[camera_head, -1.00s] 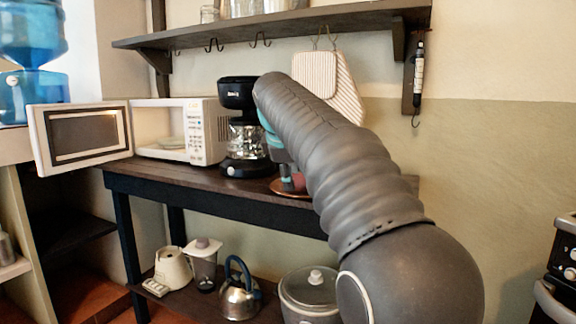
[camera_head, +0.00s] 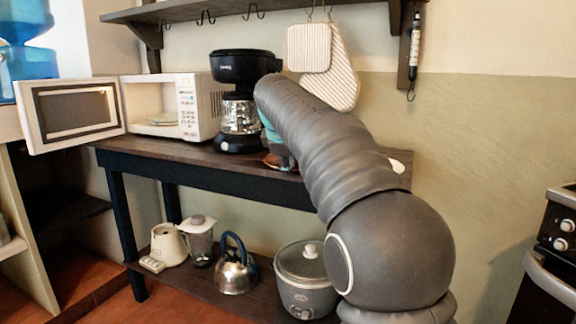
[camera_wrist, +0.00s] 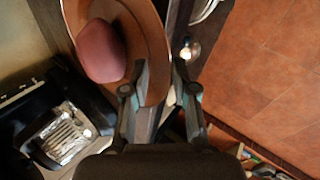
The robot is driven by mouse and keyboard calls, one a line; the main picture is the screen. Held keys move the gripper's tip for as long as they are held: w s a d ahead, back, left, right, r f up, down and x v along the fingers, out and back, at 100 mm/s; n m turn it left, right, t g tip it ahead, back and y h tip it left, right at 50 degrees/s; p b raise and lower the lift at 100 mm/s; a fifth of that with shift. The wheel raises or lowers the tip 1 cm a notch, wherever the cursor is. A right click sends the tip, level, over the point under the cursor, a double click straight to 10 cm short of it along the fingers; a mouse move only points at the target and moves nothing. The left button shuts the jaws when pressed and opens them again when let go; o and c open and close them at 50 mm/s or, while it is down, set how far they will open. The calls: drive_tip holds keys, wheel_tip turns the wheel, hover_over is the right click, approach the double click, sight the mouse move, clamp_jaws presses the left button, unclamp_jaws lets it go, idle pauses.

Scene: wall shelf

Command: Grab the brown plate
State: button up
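The brown plate (camera_wrist: 150,32) is round and lies at the top left of the wrist view, with a dull red rounded object (camera_wrist: 101,50) on it. My gripper (camera_wrist: 160,72) is open, with one finger over the plate's side and the other just outside its rim. The rim lies between the fingers; I cannot tell whether they touch it. In the head view my gripper (camera_head: 275,148) is at the table top beside the coffee maker, partly hidden by my arm, which also hides most of the plate.
The coffee maker (camera_head: 238,110) stands close left of my gripper, and the open microwave (camera_head: 170,108) is farther left on the dark table (camera_head: 215,172). A kettle (camera_head: 235,268) and a rice cooker (camera_head: 304,275) stand on the lower shelf. Cloths (camera_head: 325,65) hang behind.

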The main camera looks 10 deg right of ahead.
clamp_jaws()
drive_tip(key=shift+s+a, duration=0.1)
drive_tip(key=shift+s, duration=0.05)
drive_tip(key=shift+s+a+f, duration=0.1)
drive_tip(key=shift+s+a, duration=0.6)
drive_tip(key=shift+s, duration=0.25)
drive_tip(key=o, duration=0.5)
unclamp_jaws()
drive_tip(key=shift+o, duration=0.2)
